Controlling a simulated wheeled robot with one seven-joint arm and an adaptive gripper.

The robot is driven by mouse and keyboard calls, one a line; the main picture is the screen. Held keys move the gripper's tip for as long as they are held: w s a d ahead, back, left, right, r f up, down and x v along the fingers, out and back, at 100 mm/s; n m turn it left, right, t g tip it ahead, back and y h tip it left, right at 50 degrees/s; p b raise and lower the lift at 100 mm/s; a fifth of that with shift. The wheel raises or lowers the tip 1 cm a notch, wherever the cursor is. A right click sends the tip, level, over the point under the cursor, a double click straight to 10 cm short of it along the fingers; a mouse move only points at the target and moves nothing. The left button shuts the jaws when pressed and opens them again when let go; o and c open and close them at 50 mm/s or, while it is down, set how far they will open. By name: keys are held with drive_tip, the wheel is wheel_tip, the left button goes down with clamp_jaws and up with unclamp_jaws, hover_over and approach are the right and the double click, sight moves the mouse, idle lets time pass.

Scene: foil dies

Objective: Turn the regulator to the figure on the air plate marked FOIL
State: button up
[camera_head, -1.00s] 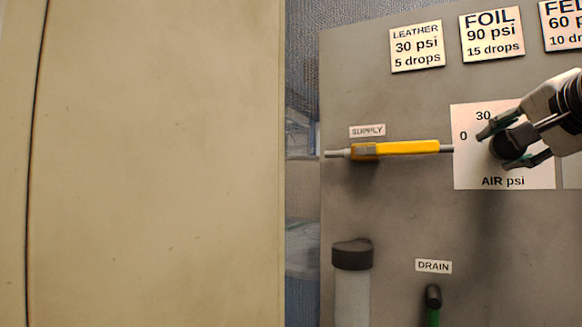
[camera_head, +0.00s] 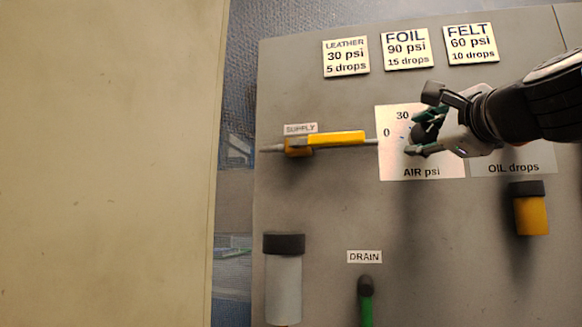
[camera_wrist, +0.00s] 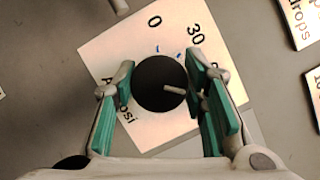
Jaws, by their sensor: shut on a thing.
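The FOIL plate (camera_head: 407,49) reads 90 psi, 15 drops. The air plate (camera_head: 420,173), marked AIR psi, shows 0 and 30 in the head view; its other figures are hidden by my gripper. In the wrist view the air plate (camera_wrist: 115,45) shows 0, 30 and part of another figure. The round black regulator knob (camera_wrist: 160,75) sits on it, with a pale bar on its face pointing roughly right, towards one finger. My gripper (camera_wrist: 162,98) is shut on the knob, one green-padded finger on each side. It also shows in the head view (camera_head: 418,132).
LEATHER (camera_head: 346,57) and FELT (camera_head: 470,44) plates flank FOIL. The yellow supply valve (camera_head: 337,139) lies close left of the air plate. The OIL drops plate (camera_head: 513,165) is to its right, below my arm. A yellow-bodied cup (camera_head: 531,214) and the green drain handle (camera_head: 366,300) are lower.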

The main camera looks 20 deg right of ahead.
drive_tip(key=m+h+b, duration=0.1)
drive_tip(key=m, duration=0.2)
drive_tip(key=m+t+h+b, duration=0.1)
drive_tip(key=m+b, duration=0.1)
drive_tip(key=shift+f+m, duration=0.2)
drive_tip(key=shift+m, duration=0.2)
drive_tip(key=shift+m+h+b, duration=0.3)
drive_tip(key=shift+b, duration=0.05)
drive_tip(key=o, duration=1.2)
drive_tip(key=shift+r, duration=0.1)
drive_tip(key=shift+c, duration=0.2)
drive_tip(key=v, duration=1.2)
